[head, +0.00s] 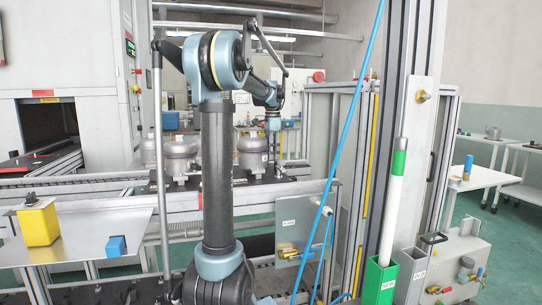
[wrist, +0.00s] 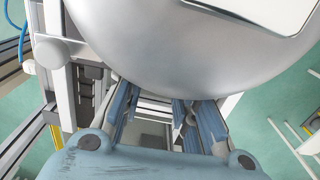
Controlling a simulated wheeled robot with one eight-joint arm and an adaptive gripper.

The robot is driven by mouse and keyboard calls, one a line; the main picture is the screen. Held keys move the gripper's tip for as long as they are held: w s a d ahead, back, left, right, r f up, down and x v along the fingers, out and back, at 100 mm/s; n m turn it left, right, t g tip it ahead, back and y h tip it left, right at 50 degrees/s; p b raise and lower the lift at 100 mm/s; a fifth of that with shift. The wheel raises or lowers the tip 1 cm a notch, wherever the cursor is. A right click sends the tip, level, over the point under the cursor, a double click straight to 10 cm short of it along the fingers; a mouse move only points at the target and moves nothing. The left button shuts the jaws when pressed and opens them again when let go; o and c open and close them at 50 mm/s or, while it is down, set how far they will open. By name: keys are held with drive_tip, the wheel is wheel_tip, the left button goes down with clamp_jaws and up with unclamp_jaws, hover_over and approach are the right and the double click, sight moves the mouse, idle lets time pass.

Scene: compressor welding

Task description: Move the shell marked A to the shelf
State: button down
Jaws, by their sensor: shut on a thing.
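In the wrist view, a large smooth silver shell (wrist: 190,55) fills the upper part of the picture, with a pale flat plate (wrist: 262,10) on its side. My gripper (wrist: 152,100) is shut on this shell, its blue-grey fingers against the lower edge. No letter A is readable. In the head view, my gripper (head: 271,130) is behind my arm, close to a silver shell (head: 252,158); I cannot tell if that is the held one. Another silver shell (head: 181,160) stands to the left on the dark conveyor fixture. The shelf cannot be made out for certain.
A tall post (head: 412,130) and a green holder (head: 380,280) stand at right. White tables (head: 487,177) stand farther right.

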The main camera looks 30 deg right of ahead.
drive_tip(key=shift+r, duration=0.25)
drive_tip(key=shift+r, duration=2.25)
